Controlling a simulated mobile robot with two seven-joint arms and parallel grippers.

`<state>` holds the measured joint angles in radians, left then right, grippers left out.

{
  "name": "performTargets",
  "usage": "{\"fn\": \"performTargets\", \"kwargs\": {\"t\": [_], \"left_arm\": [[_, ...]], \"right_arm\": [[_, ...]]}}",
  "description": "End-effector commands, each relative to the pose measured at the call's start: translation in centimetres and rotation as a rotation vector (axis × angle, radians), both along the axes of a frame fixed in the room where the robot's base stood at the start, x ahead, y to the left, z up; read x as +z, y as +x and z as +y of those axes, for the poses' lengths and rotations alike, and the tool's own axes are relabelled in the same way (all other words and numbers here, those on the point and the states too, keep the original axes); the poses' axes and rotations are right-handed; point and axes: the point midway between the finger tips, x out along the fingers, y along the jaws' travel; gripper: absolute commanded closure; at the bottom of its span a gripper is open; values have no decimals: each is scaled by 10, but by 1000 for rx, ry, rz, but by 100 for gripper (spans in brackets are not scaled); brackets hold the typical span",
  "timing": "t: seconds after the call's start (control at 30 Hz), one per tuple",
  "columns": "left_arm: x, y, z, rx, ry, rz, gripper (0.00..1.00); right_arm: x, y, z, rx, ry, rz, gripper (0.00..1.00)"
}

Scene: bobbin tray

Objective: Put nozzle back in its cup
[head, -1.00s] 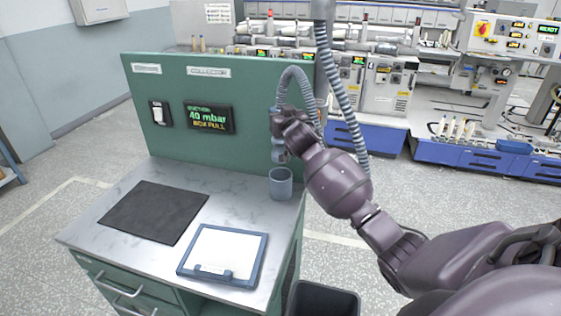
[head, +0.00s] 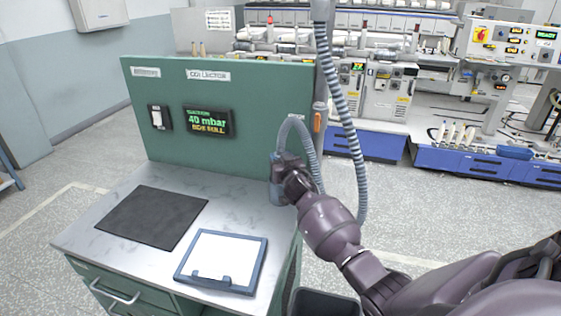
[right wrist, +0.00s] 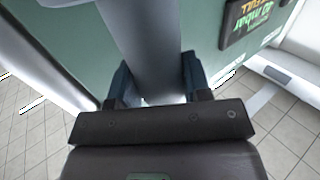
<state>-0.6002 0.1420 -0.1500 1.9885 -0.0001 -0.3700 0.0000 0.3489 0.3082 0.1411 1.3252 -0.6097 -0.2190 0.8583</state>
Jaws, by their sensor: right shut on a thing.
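My right gripper (head: 284,168) is at the right end of the bench and shut on the grey-blue nozzle. In the right wrist view the nozzle (right wrist: 155,45) shows as a smooth grey cylinder between the two blue fingers. A ribbed hose (head: 298,125) loops up from it. The grey cup (head: 277,196) shows just below the gripper, partly covered by it. The nozzle is low over the cup or in its mouth; I cannot tell which, because the gripper hides the rim. My left gripper is out of view.
A green panel (head: 230,80) with a suction display (head: 208,121) stands behind the bench. A dark mat (head: 150,217) and a blue-framed board (head: 222,258) lie on the bench top. A dark bin (head: 322,303) stands beside the bench. The hanging hose (head: 352,95) passes behind my right arm.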

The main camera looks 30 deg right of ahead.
Motion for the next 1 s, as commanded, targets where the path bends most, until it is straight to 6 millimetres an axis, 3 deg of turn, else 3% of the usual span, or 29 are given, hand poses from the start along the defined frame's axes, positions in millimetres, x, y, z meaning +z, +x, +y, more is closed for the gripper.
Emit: {"fn": "performTargets", "kwargs": {"t": [0.4,0.43,0.57,1.0], "left_arm": [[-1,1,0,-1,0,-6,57],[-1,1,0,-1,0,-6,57],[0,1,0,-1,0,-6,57],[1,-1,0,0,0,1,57]], "right_arm": [[-4,0,0,1,0,-2,97],[-4,0,0,0,0,-1,53],[-3,0,0,0,0,-1,33],[0,-4,1,0,-1,-1,30]]}}
